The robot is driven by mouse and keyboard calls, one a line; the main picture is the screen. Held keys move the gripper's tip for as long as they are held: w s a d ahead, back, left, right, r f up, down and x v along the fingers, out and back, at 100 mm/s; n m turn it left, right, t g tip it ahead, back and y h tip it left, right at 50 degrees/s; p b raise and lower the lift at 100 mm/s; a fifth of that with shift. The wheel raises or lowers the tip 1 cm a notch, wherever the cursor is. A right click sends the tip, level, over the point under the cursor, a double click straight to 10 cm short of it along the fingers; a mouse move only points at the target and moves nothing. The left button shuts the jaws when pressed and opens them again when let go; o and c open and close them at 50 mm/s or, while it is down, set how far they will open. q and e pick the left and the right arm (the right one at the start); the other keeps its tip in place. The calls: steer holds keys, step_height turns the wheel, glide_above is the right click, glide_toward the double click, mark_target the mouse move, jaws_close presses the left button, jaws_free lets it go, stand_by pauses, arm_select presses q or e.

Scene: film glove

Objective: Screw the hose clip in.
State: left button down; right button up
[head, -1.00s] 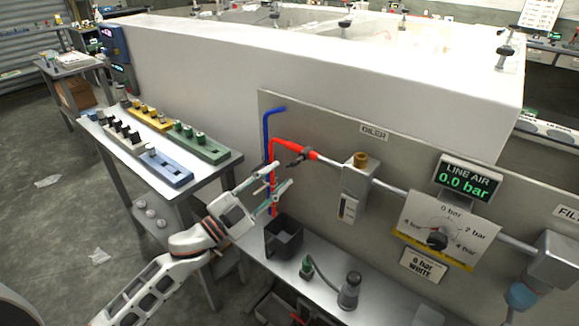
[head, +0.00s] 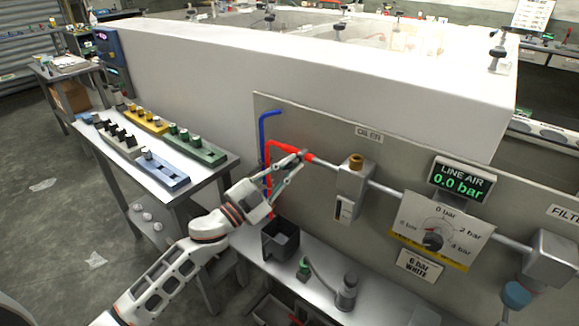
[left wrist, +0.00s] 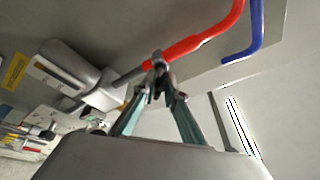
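The red hose (head: 284,146) runs up the panel, bends right and meets the grey pipe of the oiler. The hose clip (head: 304,154), small and dark, sits at that end of the hose. My left gripper (head: 298,163) has its fingertips right at the clip. In the left wrist view the clip (left wrist: 160,62) with its screw is just beyond and between the teal fingers (left wrist: 160,97), below the red hose (left wrist: 197,40). The fingertips look apart there, but whether they grip the screw is not clear. My right gripper is not in view.
The oiler (head: 354,178) and the gauge plate (head: 440,232) are on the panel to the right. A blue hose (head: 264,140) runs at the left. A black bin (head: 281,240) stands below the gripper. A bench with coloured trays (head: 194,149) is at the left.

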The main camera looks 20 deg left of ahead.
arm_select(q)
steer(key=shift+r+m+g+h+p, duration=0.1)
steer(key=shift+m+g+h+p, duration=0.25)
steer(key=shift+m, duration=0.35)
steer(key=m+p, duration=0.1)
steer(key=m, duration=0.1)
steer(key=m+g+p, duration=0.1)
steer(key=m, duration=0.1)
steer(key=shift+r+g+h, duration=0.1)
steer(key=shift+g+h, duration=0.15)
steer(key=shift+m+p, duration=0.3)
steer(key=shift+m, duration=0.3)
steer(key=shift+m+g+p, duration=0.3)
steer(key=shift+m, duration=0.7)
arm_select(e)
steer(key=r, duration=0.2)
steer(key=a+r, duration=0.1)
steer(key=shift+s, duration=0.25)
arm_select(q)
steer(key=shift+f+p, duration=0.2)
steer(key=shift+p, duration=0.1)
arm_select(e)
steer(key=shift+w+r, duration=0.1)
